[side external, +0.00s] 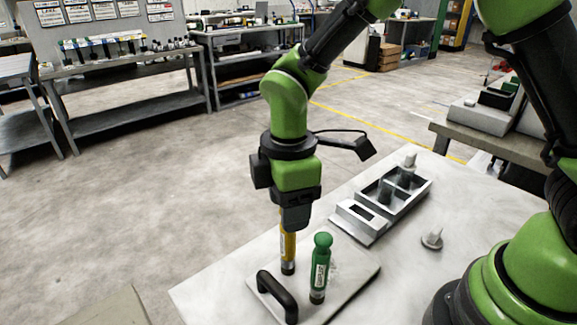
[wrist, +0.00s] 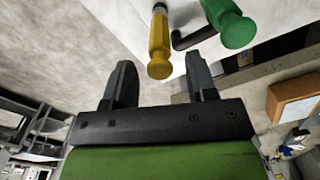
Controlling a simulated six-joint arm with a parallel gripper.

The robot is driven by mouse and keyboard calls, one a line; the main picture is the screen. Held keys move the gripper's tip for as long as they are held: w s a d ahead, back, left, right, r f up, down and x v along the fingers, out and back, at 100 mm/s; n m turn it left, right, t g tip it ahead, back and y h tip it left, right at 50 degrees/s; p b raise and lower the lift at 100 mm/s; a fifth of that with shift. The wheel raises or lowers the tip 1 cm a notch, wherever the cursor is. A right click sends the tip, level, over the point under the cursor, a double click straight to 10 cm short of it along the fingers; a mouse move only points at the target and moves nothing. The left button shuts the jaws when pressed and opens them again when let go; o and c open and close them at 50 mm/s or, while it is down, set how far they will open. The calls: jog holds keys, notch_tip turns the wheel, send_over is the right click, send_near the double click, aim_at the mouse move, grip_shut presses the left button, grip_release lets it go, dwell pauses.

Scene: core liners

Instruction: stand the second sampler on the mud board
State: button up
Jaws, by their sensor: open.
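The yellow sampler (side external: 288,250) stands upright on the pale mud board (side external: 345,285), its dark foot near the board's back left edge. My gripper (side external: 296,224) is open, pointing down at its upper end and hiding its top in the side view. In the wrist view, the yellow sampler (wrist: 159,45) with its round knob appears between the two spread fingers of my gripper (wrist: 160,72); I see no finger closed on it. The green sampler (side external: 320,270) stands upright on the board to the right; it also shows in the wrist view (wrist: 232,25).
A black handle (side external: 277,297) rises from the board's front left, close to both samplers. A grey compartment tray (side external: 360,222) holding upright pieces lies behind. A small grey cone on a disc (side external: 432,239) sits right of it. The white table between is clear.

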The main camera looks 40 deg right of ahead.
notch_tip(320, 180, up, 9)
jog(key=s+d+r+m+t+y, duration=0.1)
jog(key=s+d+r+m+t, duration=0.2)
jog(key=s+m, duration=0.4)
jog(key=s+d+r+m+t+y, duration=0.1)
jog(key=s+d+r+m+t, duration=0.3)
jog(key=s+d+m, duration=0.3)
jog(key=m, duration=0.3)
jog(key=shift+s+r+m, duration=0.35)
jog(key=shift+r+m, duration=0.05)
